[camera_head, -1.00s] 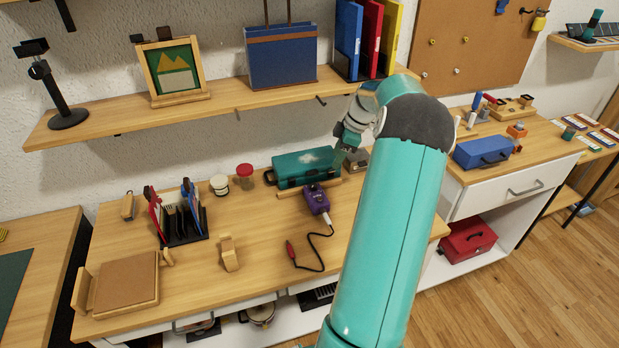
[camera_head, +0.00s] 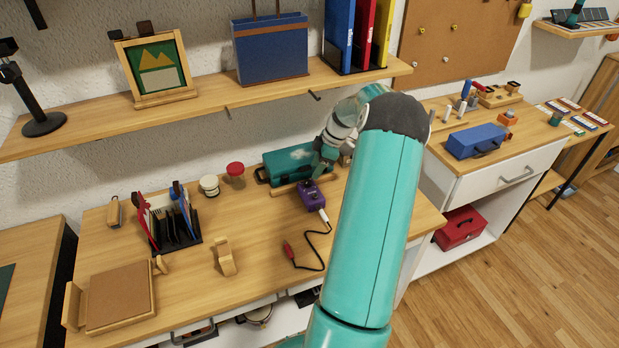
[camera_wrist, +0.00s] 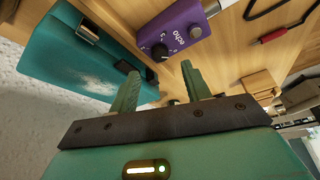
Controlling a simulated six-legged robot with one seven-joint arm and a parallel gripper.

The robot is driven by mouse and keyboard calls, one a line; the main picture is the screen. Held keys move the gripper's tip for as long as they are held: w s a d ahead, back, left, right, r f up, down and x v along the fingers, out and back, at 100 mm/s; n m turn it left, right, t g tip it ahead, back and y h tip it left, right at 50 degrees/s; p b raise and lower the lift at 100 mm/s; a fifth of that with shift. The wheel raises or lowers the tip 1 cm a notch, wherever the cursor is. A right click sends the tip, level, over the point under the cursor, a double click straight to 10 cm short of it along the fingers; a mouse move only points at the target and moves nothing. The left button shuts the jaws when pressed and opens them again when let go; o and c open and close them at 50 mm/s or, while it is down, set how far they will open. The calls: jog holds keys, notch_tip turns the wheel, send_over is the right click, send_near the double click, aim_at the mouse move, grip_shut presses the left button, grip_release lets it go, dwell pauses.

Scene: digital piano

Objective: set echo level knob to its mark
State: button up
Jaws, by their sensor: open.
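The purple echo pedal (camera_head: 312,197) lies on the wooden desk, with a white plug in its near end. In the head view my gripper (camera_head: 318,168) is just above the pedal's far end; my arm hides part of the area.
A teal case (camera_head: 292,163) lies behind the pedal, close to my left finger in the wrist view. A black cable with a red plug (camera_head: 289,250) lies in front. A red-lidded jar (camera_head: 235,173) and a pen organizer (camera_head: 172,232) stand to the left.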

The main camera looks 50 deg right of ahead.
aim_at(308, 181)
jog(key=x, duration=0.5)
jog(key=shift+w+f, duration=0.2)
jog(key=shift+f, duration=0.2)
jog(key=c, duration=1)
